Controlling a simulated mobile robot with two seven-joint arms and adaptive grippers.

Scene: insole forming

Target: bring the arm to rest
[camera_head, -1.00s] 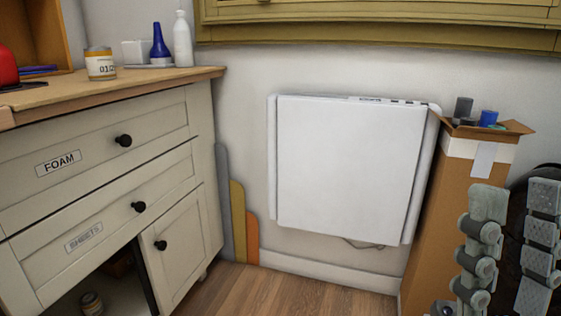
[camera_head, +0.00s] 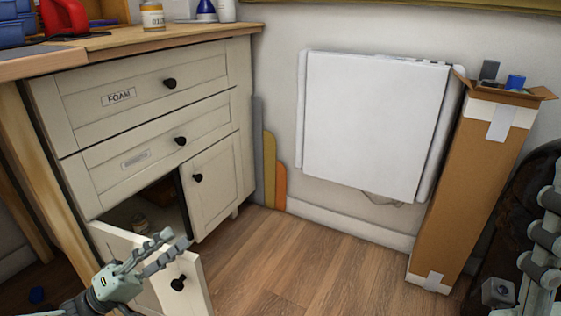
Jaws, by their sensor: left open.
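My left gripper (camera_head: 150,262) is at the lower left, in front of the cabinet's open lower door (camera_head: 190,292). Its fingers are apart and nothing is between them. The door's black knob (camera_head: 178,283) is just below and right of the fingers; I cannot tell whether they touch the door. At the lower right edge, grey jointed links (camera_head: 542,260) show in part; I cannot tell which part of me they are, and no right fingertips can be made out.
The cabinet (camera_head: 150,110) has a FOAM drawer and another drawer, both shut. A tall cardboard box (camera_head: 470,180) stands at the right. A white panel (camera_head: 375,125) hangs on the wall. The wooden floor (camera_head: 310,260) between is clear.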

